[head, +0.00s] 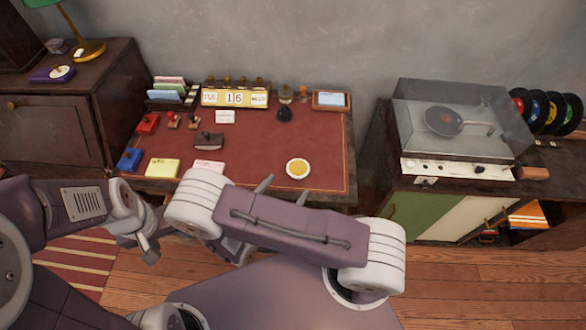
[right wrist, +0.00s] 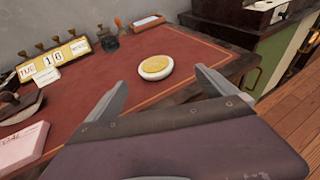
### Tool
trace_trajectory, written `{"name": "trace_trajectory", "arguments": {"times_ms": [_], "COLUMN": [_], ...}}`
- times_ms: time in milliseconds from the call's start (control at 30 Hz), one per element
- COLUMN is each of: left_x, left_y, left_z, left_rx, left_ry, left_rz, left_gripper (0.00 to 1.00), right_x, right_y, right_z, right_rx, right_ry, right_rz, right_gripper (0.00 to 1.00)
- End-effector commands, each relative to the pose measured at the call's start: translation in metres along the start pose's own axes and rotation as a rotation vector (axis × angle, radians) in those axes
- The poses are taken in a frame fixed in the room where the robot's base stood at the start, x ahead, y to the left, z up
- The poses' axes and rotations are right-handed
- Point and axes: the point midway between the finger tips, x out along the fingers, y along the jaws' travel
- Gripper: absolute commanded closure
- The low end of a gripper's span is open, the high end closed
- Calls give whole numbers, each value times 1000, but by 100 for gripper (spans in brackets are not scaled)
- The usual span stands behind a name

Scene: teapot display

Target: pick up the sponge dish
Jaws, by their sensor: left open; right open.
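The sponge dish (head: 298,177) is a small round white dish with a yellow sponge (head: 298,167) in it. It sits on the red desk top near the front right. In the right wrist view the dish (right wrist: 155,75) lies just beyond the space between my finger tips. My right gripper (head: 283,191) is open and empty, close to the dish on its near side; its fingers also show in the right wrist view (right wrist: 160,78). My left gripper (head: 148,248) is open, low in front of the desk at the left, and partly hidden by arm links.
The desk (head: 325,150) holds a calendar (head: 235,97), a dark ink bottle (head: 284,115), an orange-framed tray (head: 331,100), stamps and note pads (head: 162,168). The red surface around the dish is clear. A record player (head: 460,130) stands on the right cabinet.

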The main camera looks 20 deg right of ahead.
Motion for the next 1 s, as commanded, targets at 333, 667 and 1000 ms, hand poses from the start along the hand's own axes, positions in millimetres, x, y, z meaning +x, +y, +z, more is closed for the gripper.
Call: {"name": "trace_trajectory", "arguments": {"times_ms": [333, 667, 1000], "left_x": [-3, -5, -6], "left_y": [0, 0, 0], "left_z": [0, -1, -1], "left_rx": [0, 0, 0], "left_ry": [0, 0, 0], "left_rz": [0, 0, 0], "left_gripper": [41, 41, 41], "right_x": [31, 63, 88], "right_y": [2, 7, 10], "right_z": [0, -3, -4], "right_rx": [2, 3, 3], "right_ry": [3, 3, 3], "right_rz": [2, 1, 7], "right_gripper": [4, 4, 4]}}
